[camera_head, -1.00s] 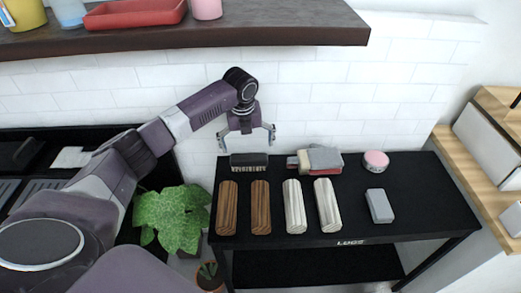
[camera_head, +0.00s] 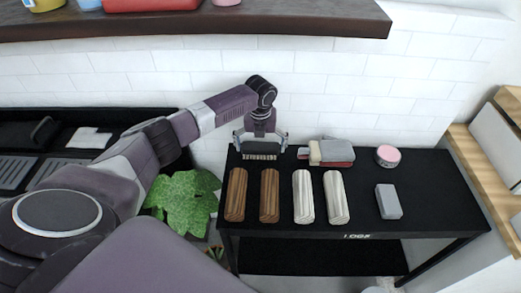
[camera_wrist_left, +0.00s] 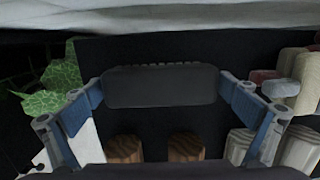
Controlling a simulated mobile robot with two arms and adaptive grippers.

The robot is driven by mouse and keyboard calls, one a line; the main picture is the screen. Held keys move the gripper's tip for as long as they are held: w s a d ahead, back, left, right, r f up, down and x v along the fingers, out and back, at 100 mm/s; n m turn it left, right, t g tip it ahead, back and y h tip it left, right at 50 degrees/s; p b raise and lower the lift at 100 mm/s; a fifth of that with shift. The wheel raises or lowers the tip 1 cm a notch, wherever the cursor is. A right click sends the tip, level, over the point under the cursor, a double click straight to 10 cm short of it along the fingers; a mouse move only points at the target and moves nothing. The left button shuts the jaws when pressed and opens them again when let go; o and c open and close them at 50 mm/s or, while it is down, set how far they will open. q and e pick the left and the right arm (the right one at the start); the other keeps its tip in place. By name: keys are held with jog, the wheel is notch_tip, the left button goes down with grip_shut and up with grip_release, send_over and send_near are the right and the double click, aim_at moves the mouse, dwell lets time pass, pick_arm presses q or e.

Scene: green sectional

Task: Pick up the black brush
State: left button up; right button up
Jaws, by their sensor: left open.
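The black brush (camera_head: 260,151) lies at the back left of the black table, its pale bristles facing the front. My left gripper (camera_head: 260,140) is right over it, with one finger at each end of the brush. In the left wrist view the dark brush (camera_wrist_left: 160,87) lies between the two blue-padded fingers of the left gripper (camera_wrist_left: 162,98). The fingers are open, close to the brush's ends; whether they touch it I cannot tell. My right gripper is not in view.
Two brown logs (camera_head: 269,195) and two pale logs (camera_head: 303,196) lie in front of the brush on the black table (camera_head: 440,205). To the right are a red and grey brush (camera_head: 331,152), a pink round tin (camera_head: 388,156) and a grey block (camera_head: 388,201). A shelf (camera_head: 300,20) hangs above; a plant (camera_head: 185,200) stands left.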

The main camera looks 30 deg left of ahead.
pick_arm(q)
jog(key=c, duration=0.9)
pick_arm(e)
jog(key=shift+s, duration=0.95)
pick_arm(q)
jog(key=shift+r, duration=0.15)
